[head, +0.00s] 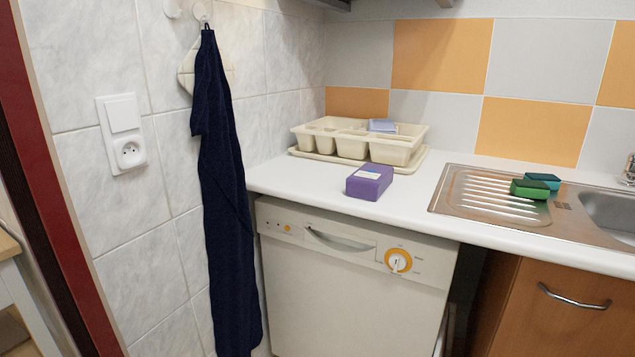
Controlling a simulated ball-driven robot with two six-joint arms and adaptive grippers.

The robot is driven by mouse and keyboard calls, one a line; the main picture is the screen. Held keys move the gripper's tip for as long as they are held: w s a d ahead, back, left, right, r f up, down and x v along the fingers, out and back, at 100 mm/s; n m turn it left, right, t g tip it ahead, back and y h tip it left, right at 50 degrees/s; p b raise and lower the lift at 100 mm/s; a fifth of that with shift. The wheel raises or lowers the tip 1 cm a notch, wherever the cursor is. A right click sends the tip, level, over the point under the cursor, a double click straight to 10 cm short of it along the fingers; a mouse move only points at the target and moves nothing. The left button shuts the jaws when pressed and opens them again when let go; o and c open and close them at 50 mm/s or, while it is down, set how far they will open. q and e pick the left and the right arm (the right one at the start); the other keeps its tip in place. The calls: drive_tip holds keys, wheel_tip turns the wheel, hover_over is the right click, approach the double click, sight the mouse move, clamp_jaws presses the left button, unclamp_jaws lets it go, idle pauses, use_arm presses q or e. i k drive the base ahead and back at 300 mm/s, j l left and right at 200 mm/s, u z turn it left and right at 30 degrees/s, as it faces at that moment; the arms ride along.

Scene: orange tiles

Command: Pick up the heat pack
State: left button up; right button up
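A purple box-shaped pack with a pale label on its top (369,182) lies on the white countertop (310,190), near the front edge and in front of the dish rack. It looks like the heat pack, but the label is too small to read. Neither of my grippers shows in the head view.
A cream dish rack (352,147) on a tray stands behind the purple pack. A steel sink (480,195) with green sponges (530,189) is at the right. A dishwasher (340,290) is below the counter. A dark blue towel (222,190) hangs on the left wall.

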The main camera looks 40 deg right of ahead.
sight(369, 181)
drive_tip(key=z, duration=1.7)
